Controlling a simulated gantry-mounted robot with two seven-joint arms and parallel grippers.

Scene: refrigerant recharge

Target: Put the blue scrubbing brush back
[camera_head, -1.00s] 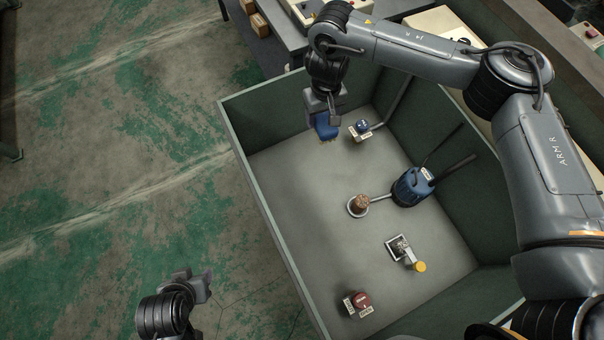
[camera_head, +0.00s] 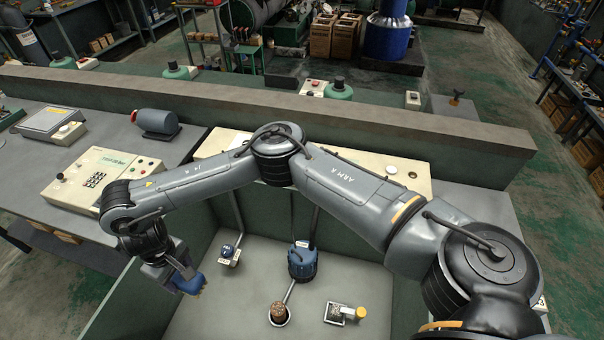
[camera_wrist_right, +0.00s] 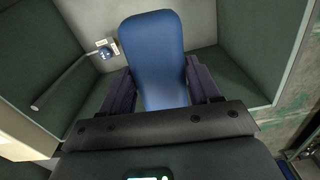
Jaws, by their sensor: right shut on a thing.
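The blue scrubbing brush (camera_head: 190,284) is held by my right gripper (camera_head: 181,272) at the left side of the walled grey bay in the head view. In the right wrist view the brush's blue body (camera_wrist_right: 155,55) stands between the two dark fingers of the gripper (camera_wrist_right: 160,88), which are shut on it. The brush appears to be above the bay floor; its bristles are mostly hidden. My left gripper is not in view now.
In the bay (camera_head: 240,300) stand a small blue knob unit (camera_head: 229,253), a blue canister (camera_head: 302,262), a brown round item in a cup (camera_head: 279,314) and a yellow-capped fixture (camera_head: 345,313).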

